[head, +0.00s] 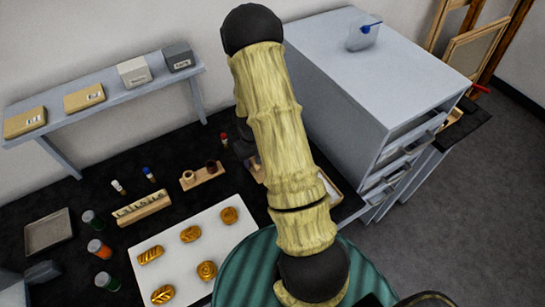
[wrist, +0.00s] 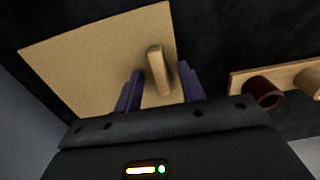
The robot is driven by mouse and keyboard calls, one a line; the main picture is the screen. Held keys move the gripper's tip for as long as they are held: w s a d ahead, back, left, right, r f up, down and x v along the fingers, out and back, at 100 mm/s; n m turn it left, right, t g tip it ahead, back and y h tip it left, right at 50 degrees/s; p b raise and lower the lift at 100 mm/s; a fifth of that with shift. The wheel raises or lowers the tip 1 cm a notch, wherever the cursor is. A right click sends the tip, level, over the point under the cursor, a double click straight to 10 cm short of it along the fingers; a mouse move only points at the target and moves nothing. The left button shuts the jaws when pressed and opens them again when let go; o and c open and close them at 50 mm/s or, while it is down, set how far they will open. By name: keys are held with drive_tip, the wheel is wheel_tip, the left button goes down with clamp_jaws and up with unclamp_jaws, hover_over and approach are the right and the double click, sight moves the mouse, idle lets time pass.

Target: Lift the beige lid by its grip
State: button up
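The beige lid (wrist: 85,60) is a flat square panel on the dark table in the wrist view, with a bar-shaped wooden grip (wrist: 157,68) standing on it. My gripper (wrist: 161,74) is open, with its two dark purple fingers on either side of the grip. A gap shows between the grip and each finger, and I cannot tell how far down the fingers reach. In the head view my arm hides the gripper and most of that spot, so I cannot make out the grip there.
A white board (head: 217,258) bears several gilt pieces. A grey drawer cabinet (head: 385,75) stands close on the right. A shelf (head: 120,97) runs along the wall.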

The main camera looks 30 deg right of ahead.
drive_tip(key=shift+s+a, duration=0.1)
drive_tip(key=c, duration=0.3)
clamp_jaws()
drive_tip(key=shift+r, duration=0.1)
drive_tip(key=shift+r, duration=0.55)
wheel_tip(320, 180, up, 9)
drive_tip(key=b, duration=0.2)
